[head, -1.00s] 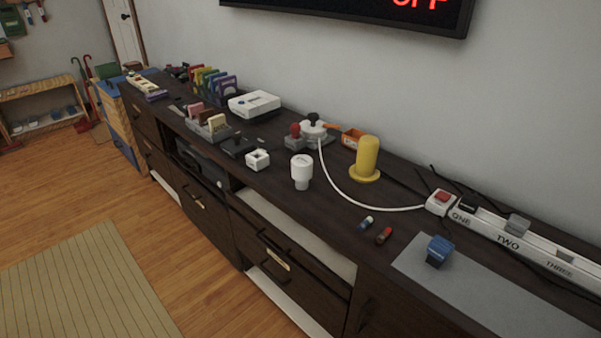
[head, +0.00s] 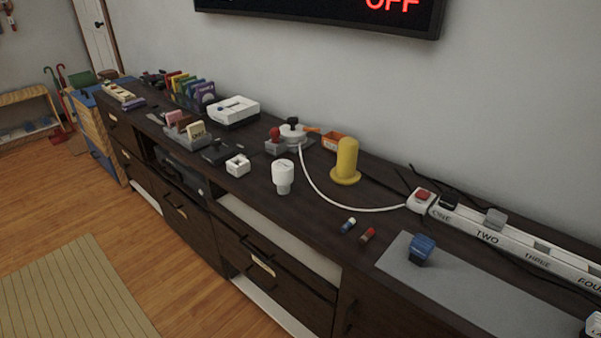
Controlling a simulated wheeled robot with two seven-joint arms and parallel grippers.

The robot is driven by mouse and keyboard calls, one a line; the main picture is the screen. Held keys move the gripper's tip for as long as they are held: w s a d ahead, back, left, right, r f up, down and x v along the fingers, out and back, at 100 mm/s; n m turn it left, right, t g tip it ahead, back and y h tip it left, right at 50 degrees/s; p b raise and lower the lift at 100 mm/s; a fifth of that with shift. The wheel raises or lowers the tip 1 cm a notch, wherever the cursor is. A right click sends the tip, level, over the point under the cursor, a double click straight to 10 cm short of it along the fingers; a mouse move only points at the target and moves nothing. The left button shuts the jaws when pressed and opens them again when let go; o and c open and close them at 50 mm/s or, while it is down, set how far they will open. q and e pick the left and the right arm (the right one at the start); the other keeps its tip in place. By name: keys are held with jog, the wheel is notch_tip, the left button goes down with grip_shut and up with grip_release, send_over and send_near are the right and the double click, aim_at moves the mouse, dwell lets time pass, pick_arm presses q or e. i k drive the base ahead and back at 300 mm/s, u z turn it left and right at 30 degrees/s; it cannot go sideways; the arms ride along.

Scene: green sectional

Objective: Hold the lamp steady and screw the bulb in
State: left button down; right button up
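A white, bulb-shaped piece (head: 283,174) stands upright on the dark cabinet top near its front edge, wide part up and narrow part down. Behind it, a round white base (head: 293,134) with a dark top has a white cord (head: 322,196) running right to a white box with a red switch (head: 421,197). This corded base may be the lamp, but I cannot tell for sure. The bulb-shaped piece is apart from it. Neither of my grippers is in view.
A yellow post (head: 347,160) stands right of the corded base. Two small cylinders (head: 358,231) lie in front, and a blue piece (head: 421,249) sits on a grey mat (head: 450,289). A labelled power strip (head: 510,248) runs along the right. Card holders and boxes crowd the left.

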aim_at(344, 173)
jog(key=u, duration=0.7)
jog(key=i, duration=0.85)
jog(key=u, duration=0.05)
